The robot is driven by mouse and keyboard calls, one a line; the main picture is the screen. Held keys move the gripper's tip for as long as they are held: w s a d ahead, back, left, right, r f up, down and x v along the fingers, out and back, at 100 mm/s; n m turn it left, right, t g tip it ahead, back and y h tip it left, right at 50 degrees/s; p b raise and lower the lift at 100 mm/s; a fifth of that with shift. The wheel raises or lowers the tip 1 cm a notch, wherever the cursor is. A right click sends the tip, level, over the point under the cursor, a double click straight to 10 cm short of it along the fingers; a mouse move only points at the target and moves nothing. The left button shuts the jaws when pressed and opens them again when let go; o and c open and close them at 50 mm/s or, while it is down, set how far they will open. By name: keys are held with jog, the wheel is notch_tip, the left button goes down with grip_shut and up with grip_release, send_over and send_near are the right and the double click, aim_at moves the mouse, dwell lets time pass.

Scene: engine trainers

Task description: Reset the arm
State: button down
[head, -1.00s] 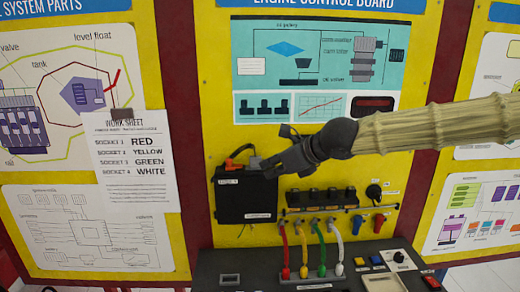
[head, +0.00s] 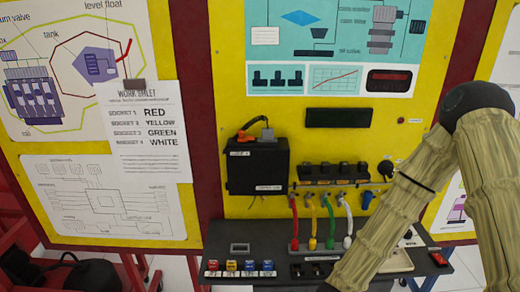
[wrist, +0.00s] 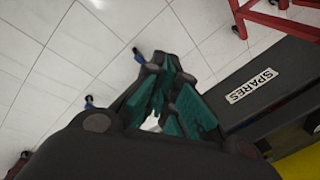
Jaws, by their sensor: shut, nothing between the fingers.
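My arm (head: 440,170) is folded at the right of the head view, its two covered links bending down past the board. My gripper shows in the wrist view (wrist: 162,85); its dark fingers with green pads are closed together and hold nothing. They hang over white floor tiles (wrist: 60,60), beside a dark case labelled SPARES (wrist: 275,75). In the head view the gripper is below or behind the bench edge and cannot be made out.
The yellow engine board (head: 340,125) carries a black box (head: 257,165) and red, yellow, green and white cables (head: 329,222). The dark bench (head: 235,235) holds several coloured buttons. A red stool frame (wrist: 275,18) stands near the gripper. Floor left of it is open.

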jog(key=s+d+f+n+g, duration=0.1)
jog(key=s+d+f+n, duration=0.2)
jog(key=s, duration=0.4)
jog(key=s+d+f+n+g, duration=0.1)
jog(key=s+d+f+n, duration=0.1)
jog(key=s+f+n, duration=0.35)
jog(key=s+d+f+n, duration=0.1)
jog(key=s+d+n, duration=0.1)
jog(key=s, duration=0.7)
notch_tip(320, 180, down, 7)
jog(key=b, duration=0.6)
jog(key=shift+d+h, duration=0.15)
jog(key=shift+h, duration=0.25)
